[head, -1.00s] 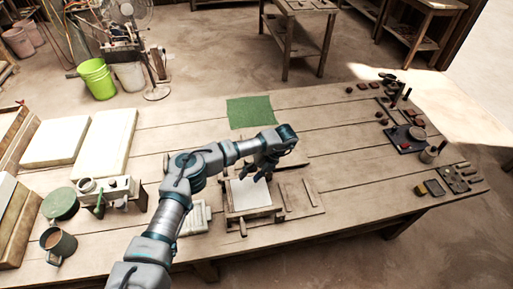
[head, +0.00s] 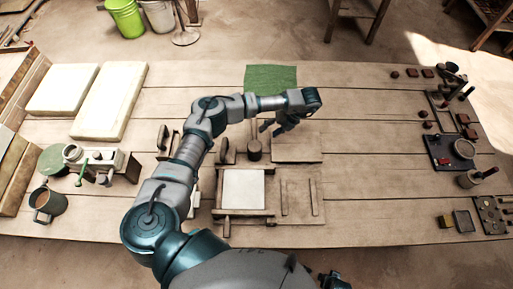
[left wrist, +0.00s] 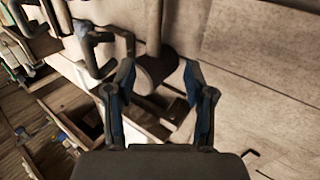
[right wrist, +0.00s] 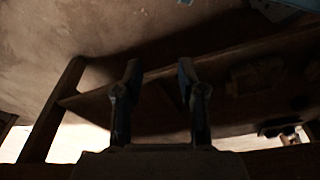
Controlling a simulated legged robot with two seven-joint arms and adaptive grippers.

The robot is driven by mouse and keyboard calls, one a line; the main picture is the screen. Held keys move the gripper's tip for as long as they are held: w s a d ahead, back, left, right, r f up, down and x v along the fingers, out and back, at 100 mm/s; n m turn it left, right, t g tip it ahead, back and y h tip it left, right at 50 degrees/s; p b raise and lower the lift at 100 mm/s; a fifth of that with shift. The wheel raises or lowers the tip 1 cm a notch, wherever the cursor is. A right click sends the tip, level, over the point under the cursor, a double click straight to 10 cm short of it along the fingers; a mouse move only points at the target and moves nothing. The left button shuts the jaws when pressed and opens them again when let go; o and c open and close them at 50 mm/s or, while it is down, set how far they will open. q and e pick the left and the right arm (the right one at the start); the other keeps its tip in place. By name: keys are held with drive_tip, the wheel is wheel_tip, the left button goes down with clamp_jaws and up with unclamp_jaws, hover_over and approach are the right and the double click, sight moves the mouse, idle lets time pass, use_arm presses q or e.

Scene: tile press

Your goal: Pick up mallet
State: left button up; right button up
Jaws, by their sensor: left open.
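The mallet (head: 254,150) appears to be the dark cylinder with an upright handle, standing on the table behind the tile press. My left gripper (head: 271,130) is open, just behind and right of the mallet in the head view. In the left wrist view the mallet head (left wrist: 155,75) shows between and beyond the fingertips of the open left gripper (left wrist: 160,72). I cannot tell whether they touch. My right gripper (right wrist: 158,68) is open and empty in the right wrist view, low beside the table's dark underside.
The tile press (head: 268,212) with a white tile stands in front of the mallet. A handled tool (head: 228,152) stands close to the mallet's left, and another (head: 163,138) farther left. A flat board (head: 297,150) lies to the right. A green cloth (head: 270,76) lies behind.

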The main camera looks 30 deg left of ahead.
sight(254, 140)
use_arm(q)
drive_tip(key=x, duration=0.3)
drive_tip(key=shift+f+b, duration=0.3)
drive_tip(key=shift+s+a+f, duration=0.2)
drive_tip(key=shift+a+f, duration=0.2)
drive_tip(key=shift+a, duration=0.05)
drive_tip(key=x, duration=0.2)
drive_tip(key=b+x, duration=0.1)
drive_tip(key=x, duration=0.2)
drive_tip(key=shift+a+r, duration=0.25)
drive_tip(key=shift+s+a+f, duration=0.1)
clamp_jaws()
use_arm(e)
wheel_tip(254, 140, up, 6)
drive_tip(key=shift+w+r, duration=0.25)
